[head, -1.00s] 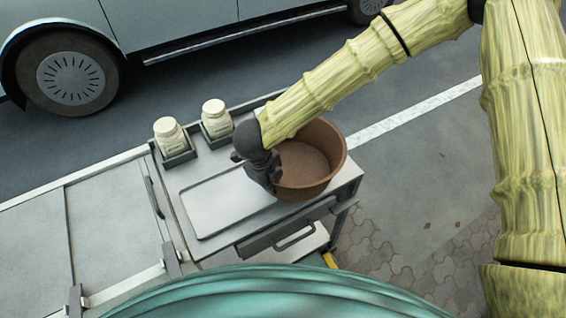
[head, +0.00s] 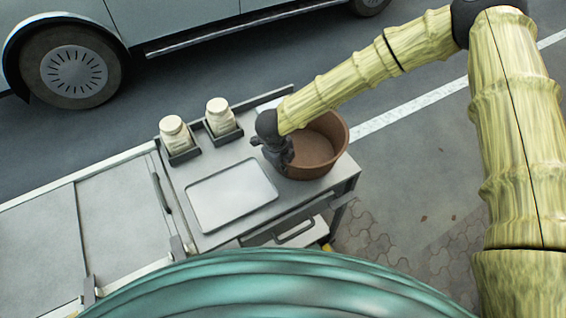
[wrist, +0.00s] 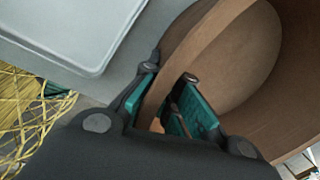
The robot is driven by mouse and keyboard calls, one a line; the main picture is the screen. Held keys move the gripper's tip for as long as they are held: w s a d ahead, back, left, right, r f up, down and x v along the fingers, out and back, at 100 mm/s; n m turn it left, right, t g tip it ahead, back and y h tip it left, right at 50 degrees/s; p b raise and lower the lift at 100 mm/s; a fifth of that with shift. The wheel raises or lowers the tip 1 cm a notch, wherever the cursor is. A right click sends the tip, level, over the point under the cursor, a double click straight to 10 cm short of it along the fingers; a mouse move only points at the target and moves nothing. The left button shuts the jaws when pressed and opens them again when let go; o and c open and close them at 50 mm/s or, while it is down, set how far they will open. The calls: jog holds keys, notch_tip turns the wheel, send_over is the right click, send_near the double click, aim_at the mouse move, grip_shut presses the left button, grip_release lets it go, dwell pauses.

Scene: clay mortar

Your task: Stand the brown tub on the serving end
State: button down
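The brown tub (head: 325,150) is a wide, open, empty bowl shape. In the head view it is upright over the right end of the grey cart top (head: 235,232), right of the flat tray. I cannot tell whether its base bears fully on the surface. My gripper (head: 277,160) is at the tub's left side. In the wrist view my gripper (wrist: 168,98) has its teal-padded fingers on either side of the tub wall (wrist: 195,50), one outside and one inside, and appears shut on it. The tub's lower part near the gripper is hidden.
A shallow grey tray (head: 232,195) lies left of the tub. Two pale jars (head: 175,135) (head: 219,116) stand in small holders at the back edge. A drawer handle (head: 295,232) sticks out at the front. A parked vehicle (head: 190,22) stands behind.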

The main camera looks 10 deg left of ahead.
jog(key=shift+f, duration=0.25)
jog(key=c, duration=1.6)
grip_release()
jog(key=shift+f, duration=0.1)
jog(key=shift+c, duration=0.2)
notch_tip(320, 180, up, 12)
jog(key=s+a+b, duration=0.1)
jog(key=s+b, duration=0.1)
jog(key=b, duration=0.1)
jog(key=shift+a, duration=0.1)
